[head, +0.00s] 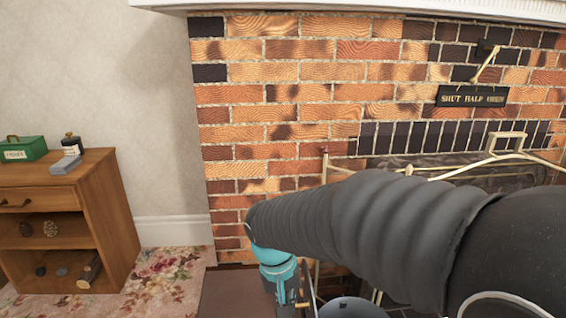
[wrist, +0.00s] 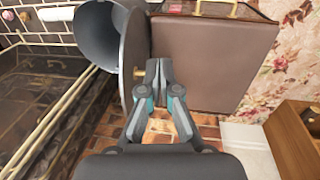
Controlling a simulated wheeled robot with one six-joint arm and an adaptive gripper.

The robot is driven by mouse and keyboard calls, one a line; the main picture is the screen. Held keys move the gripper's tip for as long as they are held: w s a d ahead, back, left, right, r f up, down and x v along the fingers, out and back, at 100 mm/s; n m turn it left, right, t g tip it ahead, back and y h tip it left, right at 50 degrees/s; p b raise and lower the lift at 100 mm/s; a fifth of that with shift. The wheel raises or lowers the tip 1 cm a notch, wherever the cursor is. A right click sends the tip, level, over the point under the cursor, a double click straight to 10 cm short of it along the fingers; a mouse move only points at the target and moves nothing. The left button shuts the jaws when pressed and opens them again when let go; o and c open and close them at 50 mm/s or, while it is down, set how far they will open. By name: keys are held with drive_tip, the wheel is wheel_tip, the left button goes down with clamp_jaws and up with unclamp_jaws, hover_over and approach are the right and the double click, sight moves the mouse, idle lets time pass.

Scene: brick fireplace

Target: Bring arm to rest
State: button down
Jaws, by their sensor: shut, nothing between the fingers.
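My gripper (wrist: 158,72) shows in the wrist view with its two grey fingers together and nothing between them. Its fingertips appear in front of a dark grey round lid (wrist: 131,48) with a small brass knob. I cannot tell whether they touch it. In the head view my dark ribbed arm reaches from the lower right toward the middle. Its turquoise wrist part (head: 277,268) hangs low before the brick wall, and the fingertips are hard to make out there.
A grey bucket-like vessel (wrist: 95,35) and a brown box (wrist: 205,62) lie close to my gripper. A brick fireplace (head: 280,130) with a brass-railed guard (head: 338,172) stands ahead. A wooden cabinet (head: 110,215) is at left. Flowered carpet (head: 172,280) lies open between.

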drive_tip(key=s+d+r+t+y, duration=0.1)
drive_tip(key=s+d+r+t, duration=0.1)
drive_tip(key=s+d+r, duration=0.3)
drive_tip(key=s+d+r+m+t, duration=0.1)
drive_tip(key=s+d+r+t, duration=0.2)
drive_tip(key=s+d+r, duration=0.2)
drive_tip(key=s+d, duration=0.2)
drive_tip(key=d, duration=0.2)
drive_tip(key=shift+s+d+y+p, duration=0.2)
drive_tip(key=shift+d+y+p, duration=0.15)
drive_tip(key=shift+d+y, duration=0.05)
